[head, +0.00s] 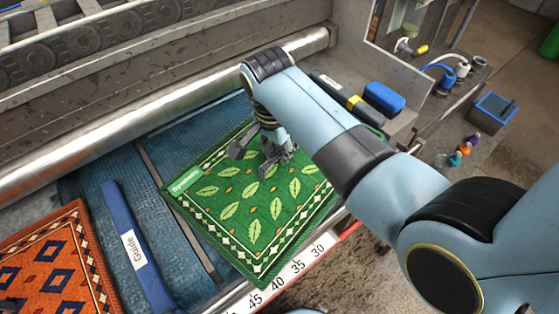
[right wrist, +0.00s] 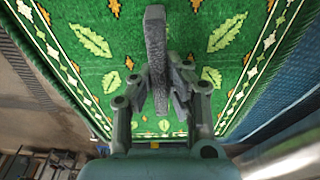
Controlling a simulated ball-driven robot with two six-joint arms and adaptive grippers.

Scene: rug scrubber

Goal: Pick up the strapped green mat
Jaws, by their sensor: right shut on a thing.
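The green mat (head: 255,205) has yellow-green leaves, a white patterned border and a pale green name tag (head: 186,179) at its left corner. It lies on the blue ribbed belt and fills most of the right wrist view (right wrist: 95,80). My right gripper (head: 262,155) is over the mat's upper middle, pointing down. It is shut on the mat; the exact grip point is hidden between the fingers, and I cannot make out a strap. In the right wrist view the grey fingers (right wrist: 165,95) are close together against the green pile. My left gripper does not show.
An orange patterned mat (head: 55,265) lies at the left. A blue bar marked "Guide" (head: 128,240) lies between the mats. A steel roller (head: 130,120) runs behind. A blue box (head: 384,99) and a black-and-yellow tool (head: 345,100) rest on the right ledge. A numbered scale (head: 285,278) edges the front.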

